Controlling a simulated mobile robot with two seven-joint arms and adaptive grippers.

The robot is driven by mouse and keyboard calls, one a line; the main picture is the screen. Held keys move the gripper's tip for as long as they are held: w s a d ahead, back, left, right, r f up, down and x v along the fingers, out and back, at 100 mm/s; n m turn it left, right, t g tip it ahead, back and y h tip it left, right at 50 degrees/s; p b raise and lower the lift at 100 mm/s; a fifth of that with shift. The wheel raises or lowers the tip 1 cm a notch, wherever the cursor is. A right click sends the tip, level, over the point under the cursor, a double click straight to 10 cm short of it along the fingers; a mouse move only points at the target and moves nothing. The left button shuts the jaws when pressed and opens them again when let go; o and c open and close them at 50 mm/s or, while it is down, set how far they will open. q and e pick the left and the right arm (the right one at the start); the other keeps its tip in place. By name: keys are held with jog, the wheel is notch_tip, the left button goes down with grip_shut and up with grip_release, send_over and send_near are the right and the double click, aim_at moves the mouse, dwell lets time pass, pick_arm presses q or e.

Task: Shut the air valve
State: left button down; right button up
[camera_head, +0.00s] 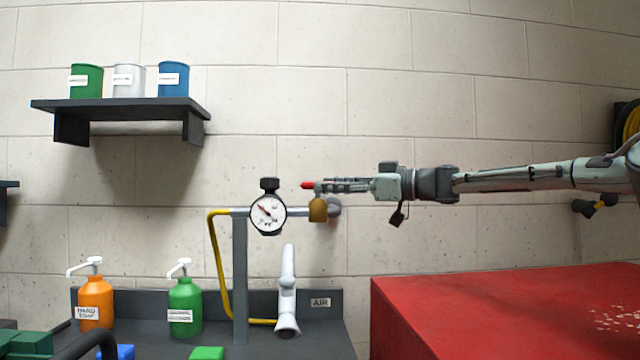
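The air valve is a brass body (318,210) on a horizontal grey pipe, right of a round white gauge (268,214) with a black cap. A red lever tip (307,185) shows just above the valve, pointing left, roughly level with the pipe. My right gripper (322,187) reaches in from the right at lever height, its fingers pointing left. The fingertips overlap the lever in the picture and hide the rest of it. I cannot tell whether they touch or grip it. My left gripper is out of view.
A yellow hose (221,265) loops left of the grey post (240,280). A counter below holds orange (95,302) and green (185,306) pump bottles, a white faucet-like part (287,295) and an AIR label (320,302). A red-topped surface (500,310) lies below my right arm. A shelf (120,106) holds cans.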

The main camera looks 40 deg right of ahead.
jog(key=shift+x, duration=1.35)
jog(key=shift+c, duration=0.4)
grip_shut()
